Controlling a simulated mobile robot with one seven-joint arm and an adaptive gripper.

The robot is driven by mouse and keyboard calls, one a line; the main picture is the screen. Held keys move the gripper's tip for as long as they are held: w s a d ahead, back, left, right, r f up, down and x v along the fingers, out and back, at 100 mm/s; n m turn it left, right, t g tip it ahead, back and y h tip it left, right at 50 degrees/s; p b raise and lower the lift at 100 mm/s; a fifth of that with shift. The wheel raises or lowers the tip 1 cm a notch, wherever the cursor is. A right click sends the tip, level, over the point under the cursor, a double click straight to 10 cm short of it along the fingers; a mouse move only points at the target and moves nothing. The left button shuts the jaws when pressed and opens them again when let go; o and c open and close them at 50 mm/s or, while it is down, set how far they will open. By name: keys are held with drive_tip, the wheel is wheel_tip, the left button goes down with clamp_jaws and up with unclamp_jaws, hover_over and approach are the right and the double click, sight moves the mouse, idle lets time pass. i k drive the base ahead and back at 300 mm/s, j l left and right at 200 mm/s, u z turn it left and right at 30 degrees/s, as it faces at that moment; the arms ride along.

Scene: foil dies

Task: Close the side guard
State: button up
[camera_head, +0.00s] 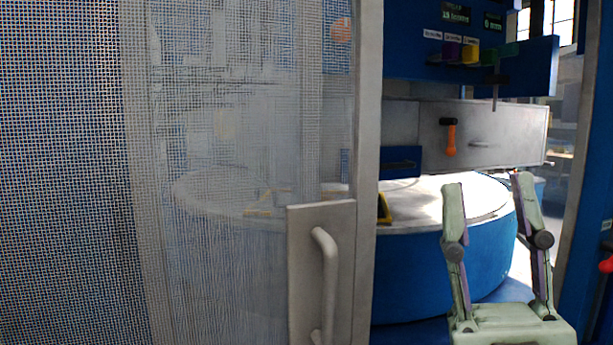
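The side guard (367,130) is a wire-mesh panel in a grey metal frame. It fills the left and middle of the view and stands partly open, with a gap between its right edge and the blue post at the right. A grey handle (330,285) sits on a plate low on its right edge. My gripper (490,182) is pale green, with its two fingers spread apart and nothing between them. It is in the lower right, in front of the gap and to the right of the handle, not touching it.
Through the gap I see a round blue table (440,270) with a pale top, and a grey panel with an orange-handled lever (450,138). A blue panel with several coloured buttons (470,52) hangs above. The blue post (582,200) bounds the opening.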

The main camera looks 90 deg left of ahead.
sight(331, 245)
drive_tip(key=k+l+u, duration=0.1)
drive_tip(key=k+l, duration=0.2)
drive_tip(key=k+l+u, duration=0.1)
drive_tip(key=k+l, duration=0.2)
drive_tip(key=l, duration=0.2)
drive_tip(key=u, duration=1.05)
drive_tip(key=k+u, duration=0.1)
drive_tip(key=u, duration=1.55)
drive_tip(key=j+u, duration=0.1)
drive_tip(key=u, duration=0.95)
drive_tip(key=j+u, duration=0.1)
drive_tip(key=u, duration=0.45)
drive_tip(key=i+j+u, duration=0.1)
drive_tip(key=j, duration=0.25)
drive_tip(key=i, duration=0.1)
